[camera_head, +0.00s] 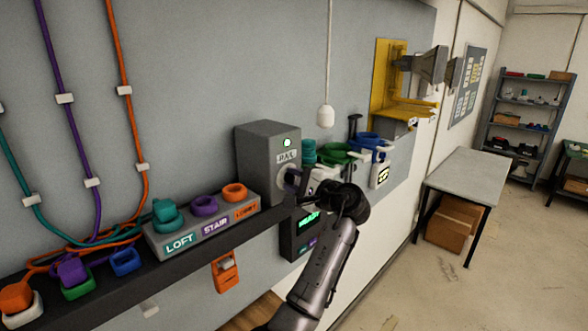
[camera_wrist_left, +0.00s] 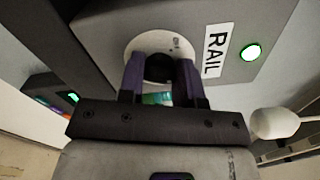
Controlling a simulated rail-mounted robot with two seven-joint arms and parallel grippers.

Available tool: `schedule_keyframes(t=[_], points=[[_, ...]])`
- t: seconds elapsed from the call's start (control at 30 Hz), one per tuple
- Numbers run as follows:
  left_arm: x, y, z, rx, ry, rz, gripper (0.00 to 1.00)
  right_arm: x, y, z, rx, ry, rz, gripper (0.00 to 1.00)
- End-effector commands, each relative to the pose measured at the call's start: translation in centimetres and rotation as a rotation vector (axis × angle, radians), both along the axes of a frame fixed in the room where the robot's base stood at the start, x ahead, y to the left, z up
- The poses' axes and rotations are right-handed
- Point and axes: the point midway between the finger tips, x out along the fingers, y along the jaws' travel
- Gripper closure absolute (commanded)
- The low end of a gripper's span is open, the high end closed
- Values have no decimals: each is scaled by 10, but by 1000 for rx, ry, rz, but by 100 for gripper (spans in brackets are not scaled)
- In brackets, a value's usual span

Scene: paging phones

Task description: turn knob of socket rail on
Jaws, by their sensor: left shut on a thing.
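The socket rail box is a grey box (camera_head: 258,155) on the dark shelf, with a green light (camera_head: 287,142) lit on its front. In the left wrist view the box (camera_wrist_left: 105,28) carries a RAIL label (camera_wrist_left: 216,50) and the same lit green light (camera_wrist_left: 252,52). Its knob (camera_wrist_left: 158,68) is dark and sits on a round white dial (camera_wrist_left: 178,44). My left gripper (camera_head: 293,182) is at the box front. In the wrist view its two purple-dark fingers (camera_wrist_left: 160,72) are shut on the knob from both sides and partly hide it. My right gripper is not in view.
Left of the box stands a grey block (camera_head: 205,228) labelled LOFT, STAIR and LOBBY with coloured plugs. A white pull handle (camera_head: 325,116) hangs from a cord at the right. A grey table (camera_head: 468,172) stands beyond.

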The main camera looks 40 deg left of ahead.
Motion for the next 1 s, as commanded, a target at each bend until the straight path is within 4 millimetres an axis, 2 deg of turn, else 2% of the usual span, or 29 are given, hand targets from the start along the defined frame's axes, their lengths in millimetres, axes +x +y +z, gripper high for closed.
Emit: schedule_keyframes(t=[0.03,0.4,0.7,1.0], points=[[0,0,5,4,45,-2,92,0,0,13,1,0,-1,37],[1,0,4,25,308,-1,92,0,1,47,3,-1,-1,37],[1,0,2,33,416,-2,92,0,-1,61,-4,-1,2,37],[1,0,0,36,446,-2,92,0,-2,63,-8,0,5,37]])
